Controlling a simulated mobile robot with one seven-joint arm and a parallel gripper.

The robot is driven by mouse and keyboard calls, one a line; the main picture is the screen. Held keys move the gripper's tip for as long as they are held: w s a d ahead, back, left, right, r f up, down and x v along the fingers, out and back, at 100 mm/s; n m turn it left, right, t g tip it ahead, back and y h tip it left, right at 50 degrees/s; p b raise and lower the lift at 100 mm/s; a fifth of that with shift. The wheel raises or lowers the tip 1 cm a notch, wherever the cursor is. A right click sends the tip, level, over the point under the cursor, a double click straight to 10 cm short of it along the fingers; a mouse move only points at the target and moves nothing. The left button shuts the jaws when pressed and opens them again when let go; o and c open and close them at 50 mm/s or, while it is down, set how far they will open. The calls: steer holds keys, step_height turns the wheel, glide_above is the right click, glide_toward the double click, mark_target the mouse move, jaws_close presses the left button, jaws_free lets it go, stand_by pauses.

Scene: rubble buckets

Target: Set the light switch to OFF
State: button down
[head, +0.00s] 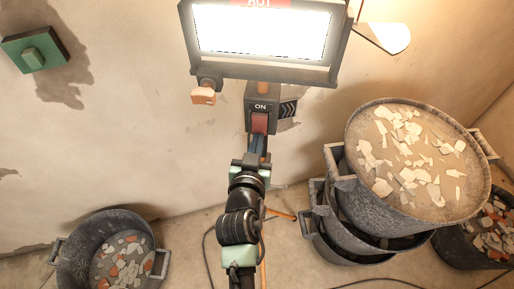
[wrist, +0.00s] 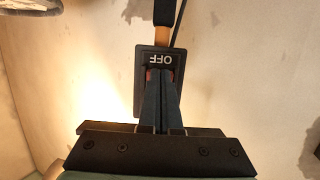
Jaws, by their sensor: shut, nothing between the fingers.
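The light switch (head: 260,122) is a red rocker on a dark box below the lit work lamp (head: 262,72). The box reads ON above the rocker in the head view. In the wrist view the switch box (wrist: 142,62) shows an upside-down OFF label, with a sliver of red beside my fingertips. My gripper (head: 257,143) is shut and empty, its fingertips at the lower part of the rocker. In the wrist view my gripper (wrist: 162,76) hides most of the rocker. I cannot tell whether the tips touch it. The lamp glows bright white.
An orange-handled knob (head: 204,96) sticks out left of the switch box. Stacked buckets of rubble (head: 380,205) stand at the right, and another bucket (head: 75,265) at the lower left. A green wall box (head: 33,50) is at the upper left. Cables cross the floor.

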steer(key=f+t+b, duration=0.1)
steer(key=b, duration=0.5)
steer(key=f+t+b, duration=0.1)
steer(key=t+b, duration=0.1)
steer(key=b, duration=0.4)
steer(key=shift+w, duration=0.35)
steer(key=shift+r+t+b, duration=0.1)
steer(key=shift+t+b, duration=0.2)
steer(key=shift+b, duration=0.7)
steer(key=shift+w+r+b, duration=0.1)
steer(key=shift+r+b, duration=0.05)
steer(key=shift+b, duration=0.3)
